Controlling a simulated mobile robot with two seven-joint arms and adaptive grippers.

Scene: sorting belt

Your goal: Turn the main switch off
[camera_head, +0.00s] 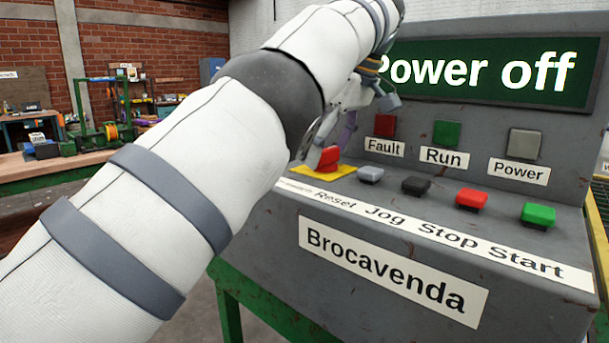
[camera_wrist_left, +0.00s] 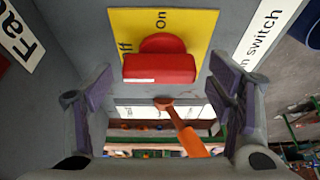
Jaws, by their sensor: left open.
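The main switch (camera_wrist_left: 160,68) is a red knob with a raised bar on a yellow plate (camera_wrist_left: 196,28) in the left wrist view. The plate carries the words On and Off, the latter partly covered by the knob. The bar lies across the picture; a small white mark sits toward its Off-side end. My left gripper (camera_head: 364,112) is close to the panel. Its open fingers (camera_wrist_left: 160,92) stand on either side of the switch in the wrist view, apart from it. The display (camera_head: 490,72) reads Power off.
Grey, black, red and green buttons continue right. Fault (camera_head: 385,126), Run and Power lamps look unlit. An orange stick-like thing (camera_wrist_left: 188,138) shows between the fingers.

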